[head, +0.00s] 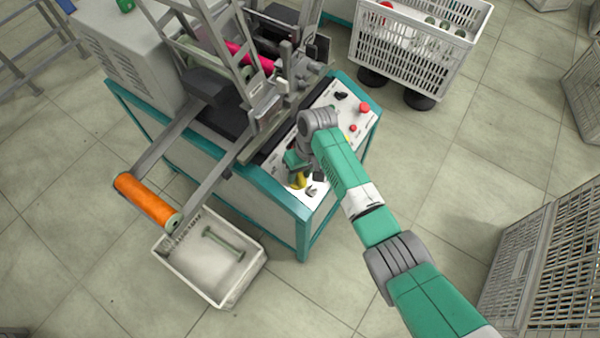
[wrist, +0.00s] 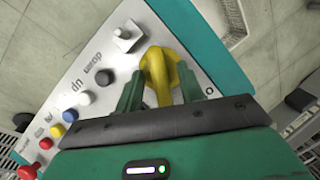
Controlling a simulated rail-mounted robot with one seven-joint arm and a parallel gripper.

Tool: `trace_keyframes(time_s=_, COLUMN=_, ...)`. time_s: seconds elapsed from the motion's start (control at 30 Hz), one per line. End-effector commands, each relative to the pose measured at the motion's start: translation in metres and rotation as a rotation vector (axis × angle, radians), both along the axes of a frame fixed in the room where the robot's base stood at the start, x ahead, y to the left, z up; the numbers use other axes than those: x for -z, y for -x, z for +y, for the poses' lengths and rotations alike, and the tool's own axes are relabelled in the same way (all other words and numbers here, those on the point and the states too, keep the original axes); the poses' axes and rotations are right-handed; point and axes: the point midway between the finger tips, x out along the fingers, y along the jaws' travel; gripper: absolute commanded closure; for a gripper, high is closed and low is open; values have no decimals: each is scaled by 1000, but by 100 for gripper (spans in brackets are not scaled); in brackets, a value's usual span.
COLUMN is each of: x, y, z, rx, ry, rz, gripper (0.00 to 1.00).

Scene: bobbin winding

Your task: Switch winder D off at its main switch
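The yellow rotary switch (wrist: 158,72) stands on the light control panel (wrist: 215,72) of the winder, beside an "O" mark to its right in the wrist view. In the head view the yellow switch (head: 299,181) shows at the panel's near end, partly hidden by my gripper (head: 297,168). In the wrist view my gripper (wrist: 161,85) has its two green fingers on either side of the yellow handle. The fingertips lie very close to it; whether both touch it I cannot tell. No letter D is readable.
A grey square-based knob (wrist: 126,36) and several buttons, including a black one (wrist: 104,77) and a red one (wrist: 29,170), line the panel. An orange bobbin (head: 146,200) sits on arms over a white bin (head: 228,293). Floor to the right is clear up to the crates.

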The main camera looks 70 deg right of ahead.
Motion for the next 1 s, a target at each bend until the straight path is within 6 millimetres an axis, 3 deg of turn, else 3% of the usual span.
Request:
trace_keyframes(time_s=0.07, x=0, y=0, z=0, rx=0, ry=0, rz=0, gripper=62)
trace_keyframes(time_s=0.27, x=-1, y=0, z=0, rx=0, ry=0, rz=0, gripper=100)
trace_keyframes(time_s=0.67, x=-4, y=0, z=1, rx=-62, ry=27, rz=7, gripper=100)
trace_keyframes(time_s=1.0, x=-6, y=-2, z=5, rx=-313, ry=140, rz=32, gripper=100)
